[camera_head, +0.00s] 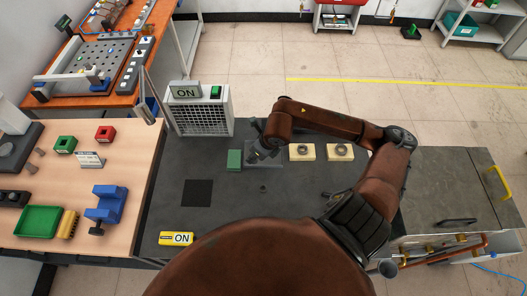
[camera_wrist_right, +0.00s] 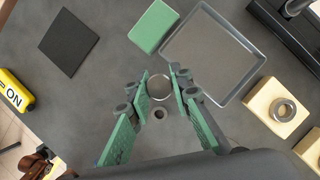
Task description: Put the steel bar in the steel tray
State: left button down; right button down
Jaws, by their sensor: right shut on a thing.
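The steel tray (camera_wrist_right: 215,55) is a shallow grey rectangle lying on the dark bench, and its bare floor shows in the right wrist view. In the head view the tray (camera_head: 274,160) is partly behind my right gripper (camera_head: 256,154). My right gripper (camera_wrist_right: 160,84) has green-padded fingers shut on the steel bar (camera_wrist_right: 159,88), seen nearly end-on as a round bright face. Much of the bar is hidden by the view angle. In the wrist view the bar appears just outside the tray's near left corner. My left gripper is not in view.
A green block (camera_head: 234,160) is beside the tray's left edge. Two pale blocks with rings (camera_head: 302,152) (camera_head: 341,152) stand to its right. A small ring-like piece (camera_head: 263,188) sits in front. A black pad (camera_head: 197,192) and yellow ON sign (camera_head: 177,239) lie left.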

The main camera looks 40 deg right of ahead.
jog(key=w+d+f, duration=0.1)
jog(key=d+f, duration=0.1)
jog(key=w+d+f+p, duration=0.1)
jog(key=w+d+f, duration=0.1)
jog(key=d+f, duration=0.1)
jog(key=w+d+f, duration=0.1)
jog(key=d+f, duration=0.1)
jog(key=d, duration=0.1)
jog(key=shift+w+d+f, duration=0.15)
jog(key=shift+w+f, duration=0.05)
jog(key=shift+w, duration=0.1)
jog(key=shift+w+d+f, duration=0.15)
jog(key=shift+d+f, duration=0.1)
jog(key=shift+f, duration=0.2)
notch_tip(320, 180, down, 3)
jog(key=shift+r+p, duration=0.1)
jog(key=shift+p, duration=0.55)
jog(key=c, duration=2.2)
grip_release()
jog(key=o, duration=0.5)
jog(key=shift+c, duration=0.2)
